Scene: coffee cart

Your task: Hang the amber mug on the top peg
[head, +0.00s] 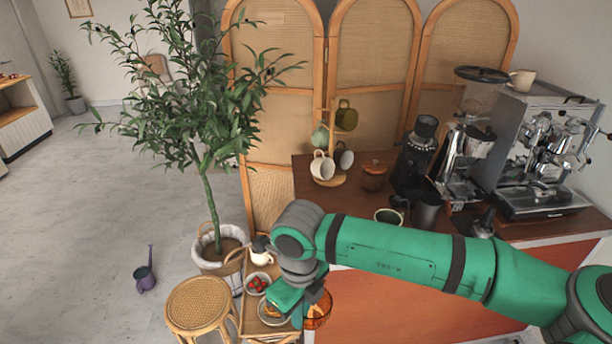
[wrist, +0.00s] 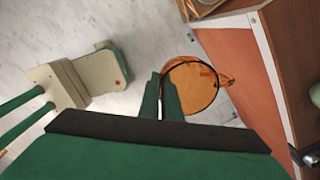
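The amber mug (head: 319,312) is clear orange and hangs low in front of the counter, partly hidden by my gripper (head: 288,302). In the wrist view the amber mug (wrist: 195,86) shows its round mouth. My gripper's fingers (wrist: 160,92) are close together at its left rim, and its wall appears to be between them. Only floor shows beneath it there. The wooden mug tree (head: 331,108) stands at the counter's left end. An olive mug (head: 346,118) hangs high on its right and a sage mug (head: 320,137) on its left. The top peg is too small to make out.
A cream mug (head: 321,167) and another pale mug (head: 343,158) are low on the tree. A lidded jar (head: 373,175) and a black grinder (head: 415,160) stand to its right. A leafy plant (head: 205,130) is to its left, and a rattan stool (head: 202,304) is below.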

